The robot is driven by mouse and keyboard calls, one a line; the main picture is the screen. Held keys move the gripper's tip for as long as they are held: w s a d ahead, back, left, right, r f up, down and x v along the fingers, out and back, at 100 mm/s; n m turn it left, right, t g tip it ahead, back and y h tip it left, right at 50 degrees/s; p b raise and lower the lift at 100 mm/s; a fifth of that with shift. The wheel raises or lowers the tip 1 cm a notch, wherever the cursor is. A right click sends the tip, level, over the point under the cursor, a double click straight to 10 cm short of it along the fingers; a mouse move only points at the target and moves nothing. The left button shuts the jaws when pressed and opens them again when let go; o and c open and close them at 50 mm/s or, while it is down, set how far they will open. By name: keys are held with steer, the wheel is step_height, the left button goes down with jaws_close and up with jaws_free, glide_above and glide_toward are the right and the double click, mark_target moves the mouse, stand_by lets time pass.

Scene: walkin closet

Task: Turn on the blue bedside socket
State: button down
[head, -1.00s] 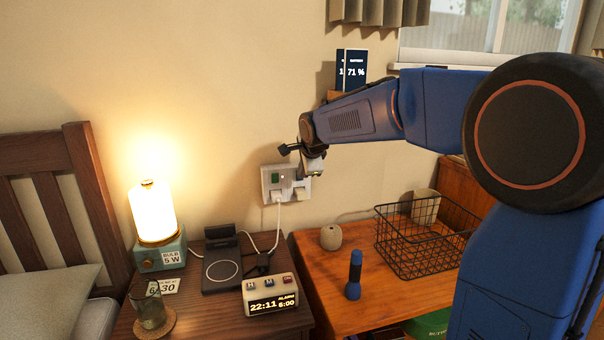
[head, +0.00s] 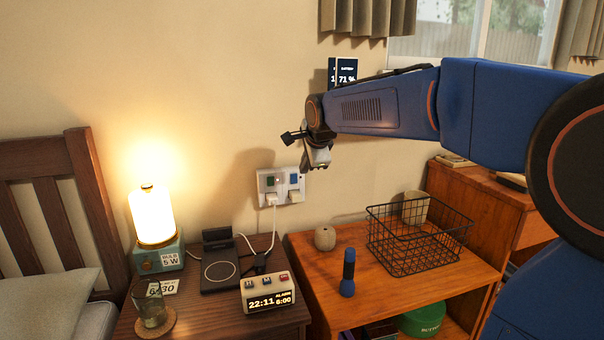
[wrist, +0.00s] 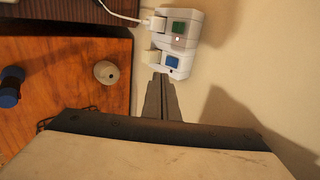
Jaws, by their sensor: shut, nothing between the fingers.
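A white double wall socket (head: 282,204) is above the bedside table in the head view. A white plug (head: 272,199) sits under the green switch and a cream plug (head: 296,197) under the blue one. My gripper (head: 308,167) is shut and empty, just up and right of the blue switch. Its fingertips (wrist: 161,77) appear close to the blue side; contact cannot be told.
A lit lamp (head: 152,217), charging stand (head: 220,273) and alarm clock (head: 268,294) stand on the bedside table. A blue torch (head: 348,273), round beige object (head: 325,238) and wire basket (head: 415,240) occupy the orange shelf. The wall around the socket is clear.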

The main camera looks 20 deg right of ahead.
steer(key=shift+v, duration=1)
steer(key=shift+s+f, duration=0.1)
steer(key=shift+f, duration=0.55)
glide_toward(294, 178)
steer(key=shift+s+f+x, duration=0.2)
steer(key=shift+x, duration=0.95)
steer(key=shift+s+f+x, duration=0.15)
steer(key=shift+s+x, duration=0.05)
steer(key=shift+x, duration=0.95)
steer(key=shift+s+f+x, duration=0.2)
steer(key=shift+x, duration=0.95)
